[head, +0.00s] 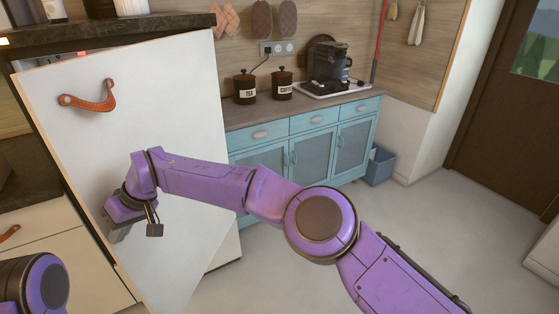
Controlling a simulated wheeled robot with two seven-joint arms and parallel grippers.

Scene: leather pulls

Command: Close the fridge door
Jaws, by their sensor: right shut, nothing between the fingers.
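The fridge door (185,105) is a large white panel at the left, with a brown leather pull (90,98) near its upper left. It stands ajar: its left edge is away from the cabinet, and a thin lit gap shows above its top edge. My right arm reaches across the picture from the lower right. My right gripper (117,232) is shut and empty, in front of the lower left part of the door. I cannot tell whether it touches the door. Part of my left arm shows at the lower left corner; its gripper is out of view.
A dark top (150,27) with jars lies above the fridge. White drawers (50,255) stand at the left. Blue cabinets (325,145) carry two canisters and a coffee machine (328,65). A blue bin (379,165) stands beside them. The floor (440,230) at the right is clear.

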